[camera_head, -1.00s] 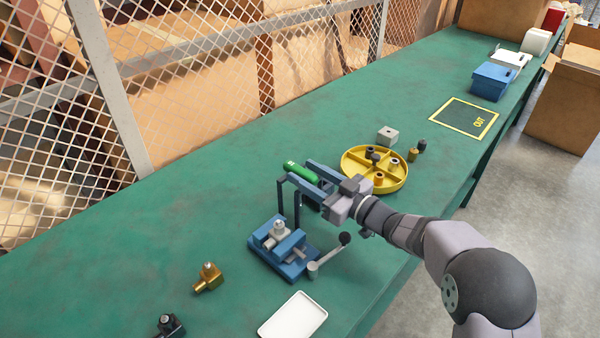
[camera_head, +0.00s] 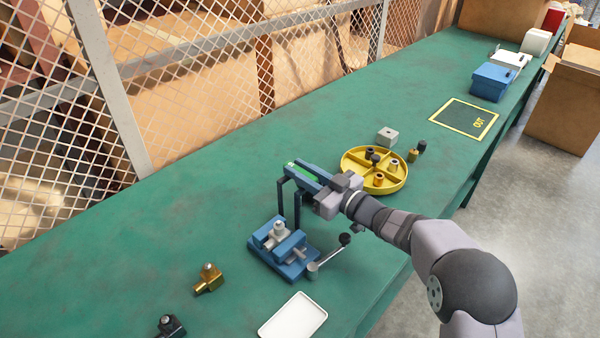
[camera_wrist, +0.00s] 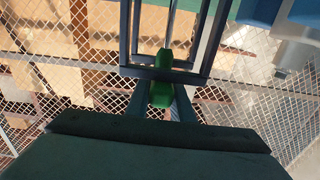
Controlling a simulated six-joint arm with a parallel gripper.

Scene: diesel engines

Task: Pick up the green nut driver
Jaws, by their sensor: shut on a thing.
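I cannot tell whether the driver still touches the stand.
A blue vise (camera_head: 284,250) with a lever stands close in front. A yellow divided tray (camera_head: 398,181) with small parts is to the right, a grey block (camera_head: 386,136) behind it. A white tray (camera_head: 292,316) and brass fitting (camera_head: 208,280) are nearer. The bench's far left is clear.

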